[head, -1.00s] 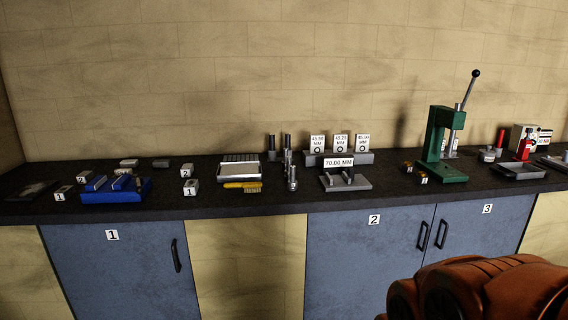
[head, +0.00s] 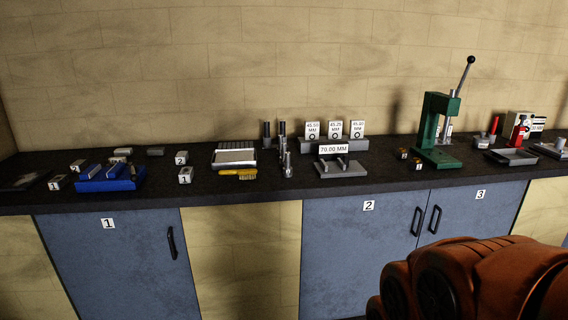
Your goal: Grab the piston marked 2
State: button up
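I cannot tell which of these is the piston marked 2. My orange arm shows at bottom right, below the bench; my gripper is out of view.
The dark workbench (head: 230,196) runs along the wall above blue cabinets. On it are a blue holder (head: 112,183), a silver tray (head: 234,157), a yellow brush (head: 238,174), a stand tagged 70.00 MM (head: 343,168) and a green press (head: 433,127). Bare bench front lies between them.

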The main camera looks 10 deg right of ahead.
aim_at(283, 144)
jog(key=u, duration=0.9)
jog(key=i, duration=1.5)
jog(key=z, duration=0.75)
jog(key=i, duration=0.7)
